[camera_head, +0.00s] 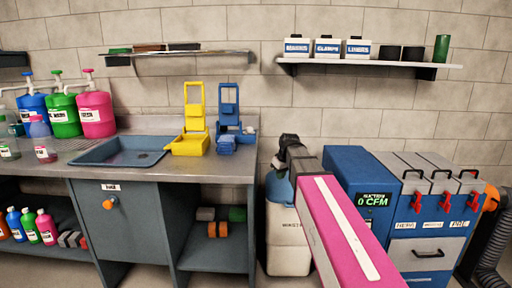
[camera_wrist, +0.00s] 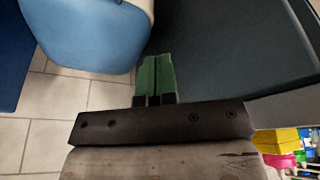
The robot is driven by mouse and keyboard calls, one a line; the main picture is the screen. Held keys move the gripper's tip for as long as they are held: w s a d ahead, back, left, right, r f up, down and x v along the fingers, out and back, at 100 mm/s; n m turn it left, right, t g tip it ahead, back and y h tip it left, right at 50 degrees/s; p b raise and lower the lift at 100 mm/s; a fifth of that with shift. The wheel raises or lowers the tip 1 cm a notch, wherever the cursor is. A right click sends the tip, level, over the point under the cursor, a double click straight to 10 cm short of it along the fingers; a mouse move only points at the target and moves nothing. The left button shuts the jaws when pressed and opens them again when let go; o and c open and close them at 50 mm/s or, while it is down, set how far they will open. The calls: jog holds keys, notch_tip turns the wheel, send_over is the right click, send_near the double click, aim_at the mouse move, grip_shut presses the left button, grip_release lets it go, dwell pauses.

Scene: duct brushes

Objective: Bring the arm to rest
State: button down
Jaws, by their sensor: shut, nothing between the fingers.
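In the wrist view my gripper (camera_wrist: 155,62) shows as two green fingers side by side, shut with nothing between them. It points down past the side of a dark grey cabinet, with tiled floor below. In the head view my pink arm reaches in from the lower right. Its dark far end is in front of the wall, between the workbench (camera_head: 262,128) and the blue extractor unit (camera_head: 352,165). The fingers cannot be made out in that view.
A white bin with a blue top (camera_head: 288,240) stands under my arm. A yellow stand (camera_head: 188,146) and a blue stand (camera_head: 226,143) are on the bench, beside the sink tray (camera_head: 120,152). A wall shelf (camera_head: 370,64) with containers hangs above. A blue rounded surface (camera_wrist: 90,35) is close in the wrist view.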

jog(key=s+d+f+m+g+h, duration=0.1)
jog(key=s+d+f+m, duration=0.2)
jog(key=s+f, duration=0.7)
jog(key=s+d+f+m+g, duration=0.2)
jog(key=s+d+f, duration=0.3)
jog(key=s+f, duration=0.6)
notch_tip(320, 180, down, 3)
jog(key=shift+s+m+h, duration=0.2)
jog(key=shift+m+h, duration=0.2)
jog(key=shift+m, duration=0.5)
